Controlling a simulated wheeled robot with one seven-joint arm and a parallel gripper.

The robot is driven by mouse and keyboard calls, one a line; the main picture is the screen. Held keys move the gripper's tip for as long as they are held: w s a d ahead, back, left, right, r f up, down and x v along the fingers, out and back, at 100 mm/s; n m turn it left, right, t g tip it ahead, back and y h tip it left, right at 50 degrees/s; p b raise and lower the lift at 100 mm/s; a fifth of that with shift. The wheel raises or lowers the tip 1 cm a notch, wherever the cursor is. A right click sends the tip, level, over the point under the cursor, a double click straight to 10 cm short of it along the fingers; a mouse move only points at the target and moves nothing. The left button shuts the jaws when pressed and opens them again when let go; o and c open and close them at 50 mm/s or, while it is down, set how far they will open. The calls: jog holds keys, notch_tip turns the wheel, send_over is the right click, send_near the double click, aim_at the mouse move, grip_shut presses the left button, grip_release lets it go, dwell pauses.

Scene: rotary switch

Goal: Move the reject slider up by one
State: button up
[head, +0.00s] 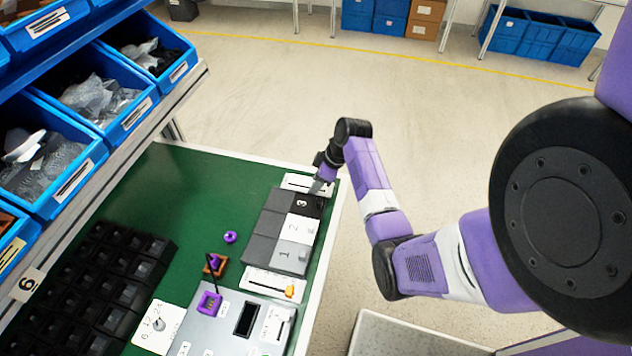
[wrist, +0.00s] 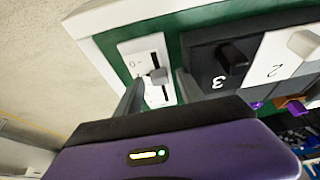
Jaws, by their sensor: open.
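A white slider plate (wrist: 132,54) with a black slot and a grey knob (wrist: 158,76) fills the upper middle of the wrist view. A "0" mark shows at one side of it. My gripper (wrist: 159,80) is open, with one finger on each side of the knob; I cannot tell whether either touches it. In the head view my gripper (head: 317,187) is at the table's far right corner, over that plate (head: 296,182), and hides its knob. Another white plate with an orange slider (head: 289,292) lies nearer. No reject label is legible on either.
Beside the plate stand dark and white blocks numbered 3 (head: 305,203), 2 (head: 299,229) and 1 (head: 290,256), with knobs. A grey panel (head: 235,325) lies nearer, and black bins (head: 105,285) at left. Blue bins (head: 105,105) overhang the green table's left side.

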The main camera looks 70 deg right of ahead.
grip_shut()
dwell(1.3)
